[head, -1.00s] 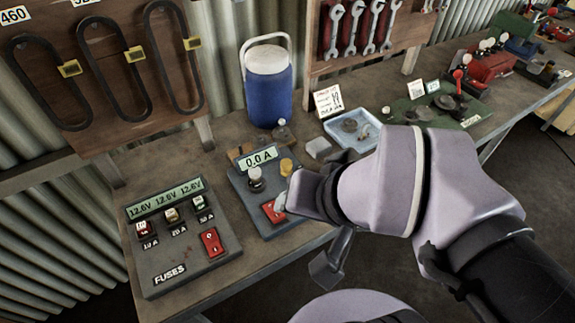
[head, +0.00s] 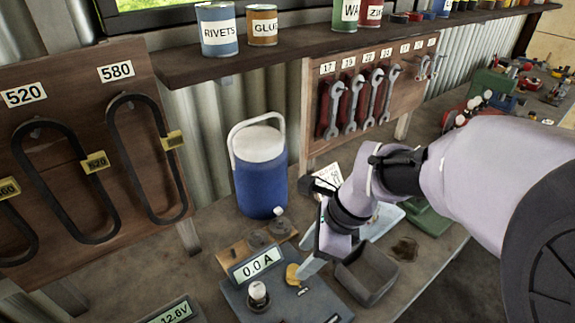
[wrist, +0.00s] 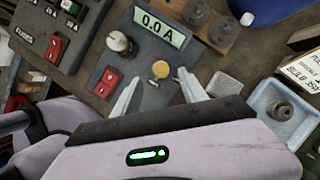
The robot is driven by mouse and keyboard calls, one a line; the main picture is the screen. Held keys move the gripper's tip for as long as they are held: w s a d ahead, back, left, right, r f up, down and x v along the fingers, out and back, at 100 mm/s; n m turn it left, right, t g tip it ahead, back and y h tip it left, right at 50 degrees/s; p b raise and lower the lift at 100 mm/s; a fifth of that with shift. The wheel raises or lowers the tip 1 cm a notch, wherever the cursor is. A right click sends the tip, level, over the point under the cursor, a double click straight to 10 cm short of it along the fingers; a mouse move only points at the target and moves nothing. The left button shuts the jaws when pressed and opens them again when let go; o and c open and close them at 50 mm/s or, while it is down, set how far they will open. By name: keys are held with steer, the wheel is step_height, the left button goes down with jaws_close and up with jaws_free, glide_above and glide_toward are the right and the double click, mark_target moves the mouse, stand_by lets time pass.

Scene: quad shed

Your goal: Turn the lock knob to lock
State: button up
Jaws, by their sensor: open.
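A grey panel with a 0.0 A display (head: 258,264) stands on the bench; its display also shows in the wrist view (wrist: 162,27). A round yellow knob (wrist: 160,69) sits on it, also seen in the head view (head: 292,274). A black knob with a pale top (wrist: 119,41) is to its left, and a red switch (wrist: 107,82) is below left. No lock marking is readable. My gripper (wrist: 158,74) is open and empty. Its two pale fingers appear on either side of the yellow knob, apart from it. I cannot tell their height over the panel.
A grey open bin (head: 367,275) stands right of the panel, with a pale blue tray (wrist: 280,108) near it. A blue cooler (head: 261,180) stands behind. The fuse panel (wrist: 50,35) is on the left. Jars on a wooden block (wrist: 215,25) sit behind the display.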

mark_target(294, 269)
steer(key=b+x, duration=0.1)
steer(key=x, duration=0.4)
steer(key=shift+w+f+b, duration=0.1)
steer(key=shift+f+b, duration=0.05)
steer(key=shift+b, duration=0.2)
steer(key=shift+c, duration=0.2)
jaws_close()
